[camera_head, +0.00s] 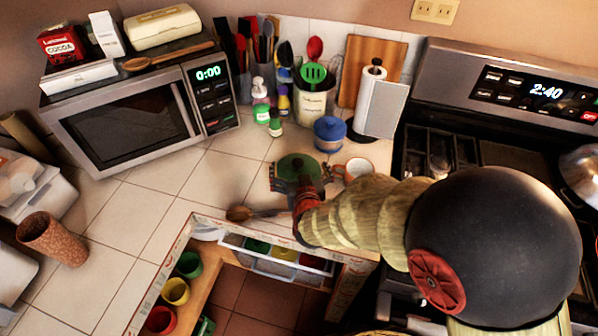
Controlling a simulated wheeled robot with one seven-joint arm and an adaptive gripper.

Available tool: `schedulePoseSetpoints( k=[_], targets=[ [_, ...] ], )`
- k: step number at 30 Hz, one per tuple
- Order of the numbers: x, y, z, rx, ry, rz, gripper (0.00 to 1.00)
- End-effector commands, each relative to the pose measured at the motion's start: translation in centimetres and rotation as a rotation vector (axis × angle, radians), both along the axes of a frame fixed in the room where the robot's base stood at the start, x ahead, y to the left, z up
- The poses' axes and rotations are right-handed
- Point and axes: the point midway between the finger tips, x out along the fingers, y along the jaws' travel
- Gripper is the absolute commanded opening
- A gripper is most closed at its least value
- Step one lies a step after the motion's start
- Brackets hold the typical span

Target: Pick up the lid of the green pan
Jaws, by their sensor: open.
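The round green pan lid (297,163) is on the tiled counter near the inner corner, left of the orange-rimmed mug. My gripper (296,180) is over its near side, with the arm reaching in from the lower right. The gripper is open; its fingers look spread around the lid, but I cannot tell whether they touch it. The pan body under the lid is hidden or too small to make out.
The orange-rimmed mug (355,168) and blue lidded pot (330,134) stand close by on the right and behind. An open drawer (275,262) juts below. Left, the counter (160,200) is clear before the microwave (130,125).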

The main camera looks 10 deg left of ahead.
Motion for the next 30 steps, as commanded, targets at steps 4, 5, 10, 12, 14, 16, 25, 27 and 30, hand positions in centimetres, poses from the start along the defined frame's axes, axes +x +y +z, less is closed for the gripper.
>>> schedulePoseSetpoints(
  k=[4,5,10,12,14,16,25,27,30],
  targets=[
    [1.9,0.6,-1.4,-0.001,0.001,-0.001,1.0],
    [2.2,0.7,-1.5,-0.001,0.001,-0.001,1.0],
    [3.0,0.9,-1.5,0.0,0.0,0.0,1.0],
    [3.0,0.9,-1.5,0.0,0.0,0.0,1.0],
    [3.0,0.9,-1.5,0.0,0.0,0.0,1.0],
    [2.9,0.9,-1.5,0.0,0.0,0.0,0.99],
    [2.9,0.9,-1.5,0.0,0.0,0.0,0.82],
    [2.9,0.9,-1.5,0.0,0.001,0.0,0.78],
    [2.9,0.9,-1.5,0.0,0.001,0.0,0.72]
  ],
)
